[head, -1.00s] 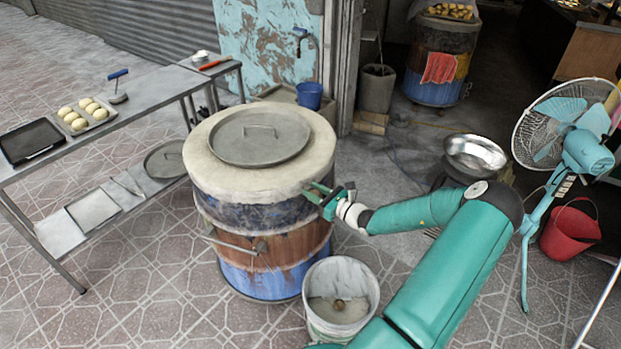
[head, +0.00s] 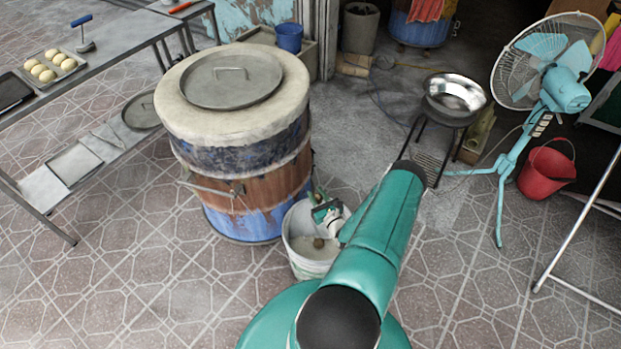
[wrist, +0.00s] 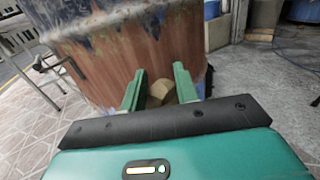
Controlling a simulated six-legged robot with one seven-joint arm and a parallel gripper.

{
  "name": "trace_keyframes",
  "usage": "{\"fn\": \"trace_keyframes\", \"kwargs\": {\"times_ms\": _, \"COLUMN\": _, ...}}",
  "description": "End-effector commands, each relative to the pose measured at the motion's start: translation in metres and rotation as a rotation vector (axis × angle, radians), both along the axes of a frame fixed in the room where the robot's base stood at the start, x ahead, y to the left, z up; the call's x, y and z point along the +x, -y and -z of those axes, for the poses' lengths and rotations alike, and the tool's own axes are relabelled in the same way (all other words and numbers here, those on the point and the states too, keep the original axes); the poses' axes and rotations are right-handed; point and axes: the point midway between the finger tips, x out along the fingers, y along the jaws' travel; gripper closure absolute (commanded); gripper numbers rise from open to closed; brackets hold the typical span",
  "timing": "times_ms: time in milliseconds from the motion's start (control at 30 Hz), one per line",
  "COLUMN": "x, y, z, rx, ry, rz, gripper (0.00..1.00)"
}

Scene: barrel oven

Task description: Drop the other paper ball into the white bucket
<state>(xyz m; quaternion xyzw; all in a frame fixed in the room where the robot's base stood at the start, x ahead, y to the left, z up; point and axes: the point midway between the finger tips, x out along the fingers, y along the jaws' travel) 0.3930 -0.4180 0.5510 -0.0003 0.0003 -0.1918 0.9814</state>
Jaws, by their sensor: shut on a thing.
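The white bucket (head: 306,268) stands on the tiled floor, right against the front of the barrel oven. A small brown paper ball (head: 318,243) lies inside it. My gripper (head: 318,204) is over the back part of the bucket's opening, partly hidden by my arm. In the wrist view, my gripper (wrist: 160,84) has a brown paper ball (wrist: 159,92) between its two green fingers and is shut on it. The held ball is hard to make out in the head view. The bucket is not visible in the wrist view.
The barrel oven (head: 255,187) with its metal lid (head: 232,82) stands just left of the bucket. A metal wok (head: 455,93) on a stand, a fan (head: 545,65) and a red bucket (head: 547,172) are to the right. The front floor is clear.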

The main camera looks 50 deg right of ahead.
Motion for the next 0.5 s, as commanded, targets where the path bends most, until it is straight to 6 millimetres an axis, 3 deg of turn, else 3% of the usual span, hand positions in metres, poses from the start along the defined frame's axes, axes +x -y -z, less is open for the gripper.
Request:
{"fn": "trace_keyframes", "kwargs": {"times_ms": 133, "x": -0.017, "y": -0.003, "z": 0.027, "rx": 0.001, "ry": -0.001, "rz": 0.041, "gripper": 0.91}}
{"fn": "trace_keyframes", "kwargs": {"times_ms": 500, "x": -0.027, "y": -0.005, "z": 0.053, "rx": 0.001, "ry": 0.000, "rz": 0.066, "gripper": 0.91}}
